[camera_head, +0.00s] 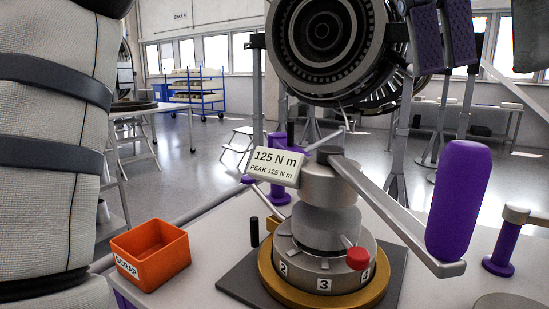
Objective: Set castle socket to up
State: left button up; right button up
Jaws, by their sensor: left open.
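A round grey metal fixture (318,220) stands upright on a dark plate at the front of the table. Its lower drum, seated in a gold ring (291,294), carries the numbers 2, 3 and 4, and a red knob (357,258) sits on its front right. I cannot tell which part is the castle socket. A grey lever (385,205) runs from its top to an upright purple handle (459,200). A display (275,166) reads 125 N m, peak 125 N m.
An orange SCRAP bin (150,255) sits left on the table. A purple post (502,250) stands at right. A turbofan engine (325,45) on stands is behind. A blue shelf cart (195,92) is far back. My left arm fills the left edge.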

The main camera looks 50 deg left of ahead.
aim_at(318, 228)
jog(key=k, duration=1)
